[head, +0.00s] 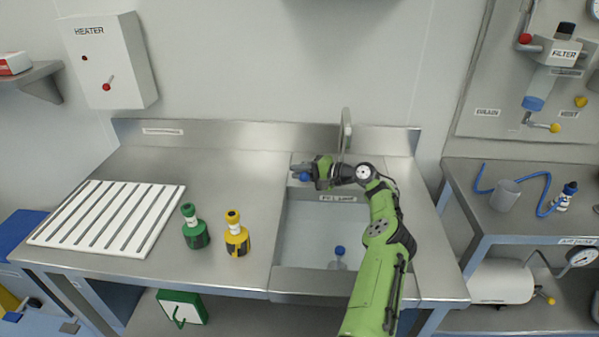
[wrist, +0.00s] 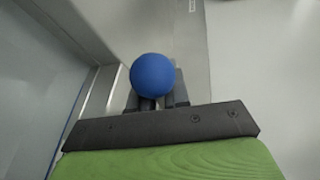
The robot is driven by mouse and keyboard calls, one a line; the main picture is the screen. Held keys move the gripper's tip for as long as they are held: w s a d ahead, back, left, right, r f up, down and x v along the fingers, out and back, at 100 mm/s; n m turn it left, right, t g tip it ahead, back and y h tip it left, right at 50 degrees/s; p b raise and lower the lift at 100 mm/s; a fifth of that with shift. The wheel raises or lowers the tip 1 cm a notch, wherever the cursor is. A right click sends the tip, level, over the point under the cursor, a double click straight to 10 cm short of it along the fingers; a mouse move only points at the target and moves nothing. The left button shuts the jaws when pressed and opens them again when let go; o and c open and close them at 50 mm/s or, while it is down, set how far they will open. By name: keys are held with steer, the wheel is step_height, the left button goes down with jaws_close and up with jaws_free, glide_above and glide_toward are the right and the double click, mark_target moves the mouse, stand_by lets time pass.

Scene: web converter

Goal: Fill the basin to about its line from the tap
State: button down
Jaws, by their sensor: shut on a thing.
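The basin (head: 307,232) is sunk into the steel counter, with a label (head: 338,198) on its back wall that seems to read "FILL LINE". The tap's spout (head: 346,128) rises behind the basin. My gripper (head: 308,176) is at the basin's back left corner, shut on a blue ball-shaped knob (head: 304,177). The knob also shows large between my fingers in the wrist view (wrist: 153,76). A blue-topped clear thing (head: 338,262) is in the basin near its front. I cannot make out a water level or a stream.
A green bottle (head: 195,228) and a yellow bottle (head: 237,236) stand on the counter left of the basin. A white slatted rack (head: 107,217) lies farther left. The counter between the rack and the basin's back is clear.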

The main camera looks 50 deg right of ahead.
steer(key=shift+f, duration=0.1)
steer(key=c, duration=1.2)
jaws_free()
steer(key=p+v, duration=0.2)
steer(key=v, duration=1.4)
steer(key=shift+w, duration=0.1)
steer(key=shift+f, duration=0.1)
